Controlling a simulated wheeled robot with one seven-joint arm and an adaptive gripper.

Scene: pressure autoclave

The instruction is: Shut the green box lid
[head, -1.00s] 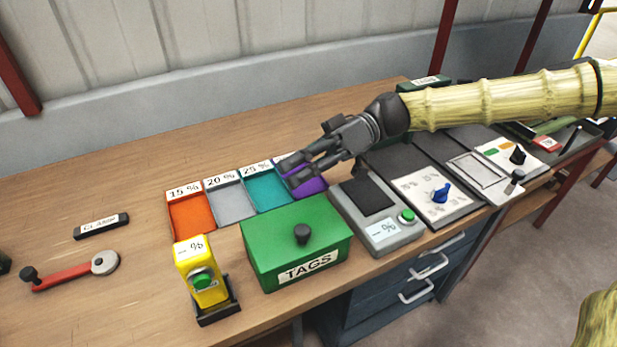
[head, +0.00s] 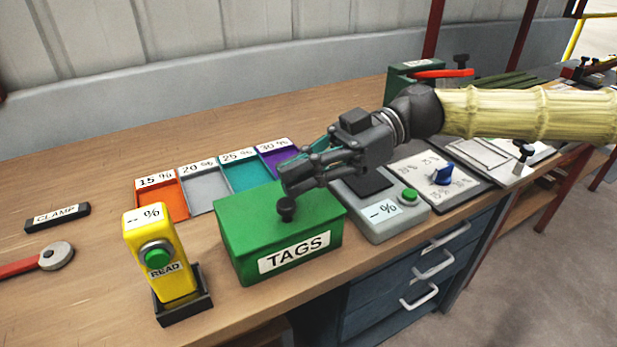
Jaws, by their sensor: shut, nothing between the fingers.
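The green box (head: 279,242) labelled TAGS stands near the front edge of the wooden bench. Its lid (head: 245,213) lies flat over the box and looks closed. A dark knob (head: 286,209) sits on the lid. My gripper (head: 284,182) is shut and empty, with its fingertips just above or at the knob. I cannot tell whether they touch it. My gripper hides the back right part of the lid.
A yellow reader (head: 160,255) in a black stand is left of the box. A grey scale (head: 386,220) is close on the right. Orange, grey, teal and purple trays (head: 209,190) lie behind.

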